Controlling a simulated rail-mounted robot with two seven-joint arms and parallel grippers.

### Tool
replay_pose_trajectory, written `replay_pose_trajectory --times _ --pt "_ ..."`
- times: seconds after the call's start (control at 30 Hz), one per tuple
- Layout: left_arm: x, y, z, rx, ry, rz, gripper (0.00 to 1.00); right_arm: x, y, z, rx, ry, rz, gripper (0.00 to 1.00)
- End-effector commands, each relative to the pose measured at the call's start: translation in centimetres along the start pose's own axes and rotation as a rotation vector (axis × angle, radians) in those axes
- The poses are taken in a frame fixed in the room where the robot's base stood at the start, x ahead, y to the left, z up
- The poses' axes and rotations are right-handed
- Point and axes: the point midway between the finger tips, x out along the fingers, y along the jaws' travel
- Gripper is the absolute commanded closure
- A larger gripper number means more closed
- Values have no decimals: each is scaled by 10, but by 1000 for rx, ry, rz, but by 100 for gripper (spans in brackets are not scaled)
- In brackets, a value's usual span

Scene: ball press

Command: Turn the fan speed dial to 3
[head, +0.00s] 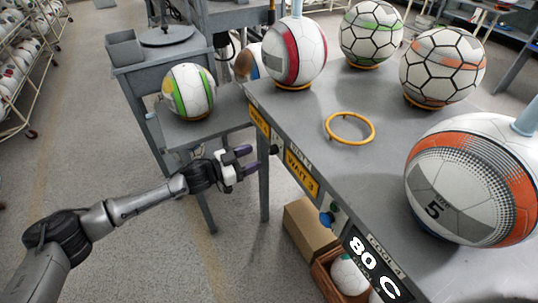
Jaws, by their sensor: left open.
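My left gripper (250,161) is open and empty, its two dark fingers pointing right toward the front edge of the grey table. A small dark knob (274,150) shows on that edge, just right of the fingertips; I cannot tell if they touch it. I cannot tell which one is the fan speed dial, and no dial setting is readable. My right gripper is not in view.
Several balls stand on the grey table (318,105) around an empty yellow ring (349,128). A display (374,268) reads "80 C". A cardboard box (310,224) and a crated ball (349,276) sit below. A green-striped ball (189,91) rests on a side stand.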

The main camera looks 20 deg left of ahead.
Motion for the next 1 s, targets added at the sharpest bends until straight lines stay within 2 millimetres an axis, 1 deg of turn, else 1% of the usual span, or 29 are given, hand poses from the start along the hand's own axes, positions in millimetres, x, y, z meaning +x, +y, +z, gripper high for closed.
replay_pose_trajectory --times 0.03,0.2,0.4,0.6,0.87,0.9,1.0 --pt "11 1 1 3 3 1 43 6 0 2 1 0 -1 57" --pt "36 0 2 2 1 0 43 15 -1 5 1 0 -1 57" --pt "56 0 1 1 1 0 43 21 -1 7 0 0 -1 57" --pt "63 0 0 1 0 -1 43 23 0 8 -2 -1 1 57" --pt "64 0 0 0 0 -1 43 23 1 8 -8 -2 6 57" --pt "64 0 0 0 0 0 44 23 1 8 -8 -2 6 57" --pt "64 0 0 0 0 0 54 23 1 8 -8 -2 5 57"
